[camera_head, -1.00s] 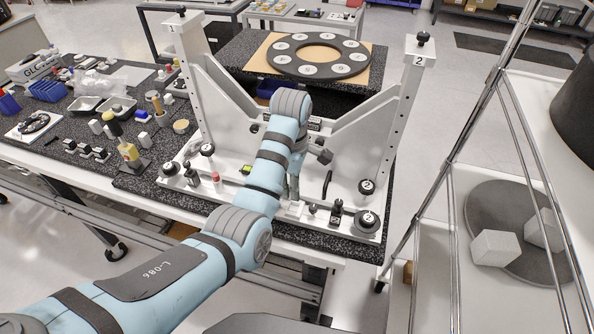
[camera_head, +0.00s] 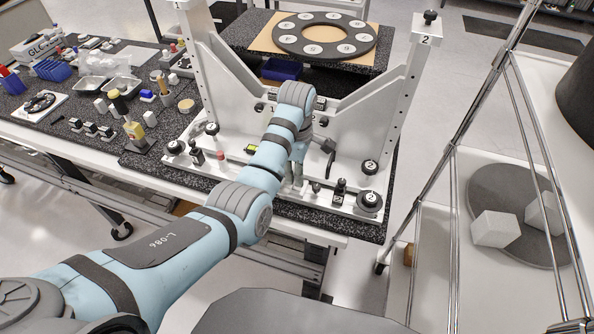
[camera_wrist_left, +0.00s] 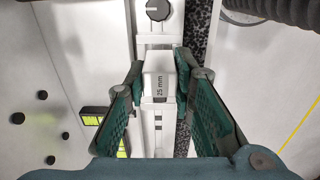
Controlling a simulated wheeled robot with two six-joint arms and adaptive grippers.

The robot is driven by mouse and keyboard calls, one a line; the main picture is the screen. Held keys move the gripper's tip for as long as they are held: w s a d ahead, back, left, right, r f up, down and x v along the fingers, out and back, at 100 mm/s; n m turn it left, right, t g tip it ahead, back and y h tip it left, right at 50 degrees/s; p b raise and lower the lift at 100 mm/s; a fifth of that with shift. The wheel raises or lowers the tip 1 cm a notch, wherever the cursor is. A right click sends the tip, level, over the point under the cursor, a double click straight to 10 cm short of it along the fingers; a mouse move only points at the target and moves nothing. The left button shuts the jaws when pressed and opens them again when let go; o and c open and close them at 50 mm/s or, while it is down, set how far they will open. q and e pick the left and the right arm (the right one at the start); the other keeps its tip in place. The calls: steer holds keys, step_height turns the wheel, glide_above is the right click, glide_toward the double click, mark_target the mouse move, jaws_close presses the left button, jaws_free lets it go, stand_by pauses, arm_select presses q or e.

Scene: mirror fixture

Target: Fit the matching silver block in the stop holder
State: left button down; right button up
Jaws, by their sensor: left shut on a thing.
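A pale silver block marked "25 mm" (camera_wrist_left: 159,86) shows between the green fingers of my left gripper (camera_wrist_left: 161,68) in the left wrist view. The gripper is shut on it. The block lines up with a narrow pale metal strip with a dark knob (camera_wrist_left: 158,10) at its far end; I cannot tell whether it is seated or just above. In the head view, my left gripper (camera_head: 298,172) points down at the front middle of the white fixture (camera_head: 262,168), and the block is too small to make out. Which part is the stop holder is unclear. My right gripper is not in view.
Two upright posts marked 1 and 2 (camera_head: 418,60) flank the fixture. Black knobs (camera_head: 368,201) stand along its front base. A green-lit display (camera_wrist_left: 95,121) is left of the block. Bottles, trays (camera_head: 95,88) and small parts crowd the table's left side. A wire rack stands right.

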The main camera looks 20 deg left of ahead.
arm_select(q)
steer(key=shift+w+f, duration=0.1)
steer(key=shift+w, duration=0.05)
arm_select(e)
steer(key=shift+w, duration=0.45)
arm_select(q)
steer(key=shift+s, duration=0.2)
steer(key=shift+f+b, duration=0.35)
steer(key=shift+f, duration=1.15)
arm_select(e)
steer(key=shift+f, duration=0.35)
arm_select(q)
steer(key=c, duration=1.3)
jaws_free()
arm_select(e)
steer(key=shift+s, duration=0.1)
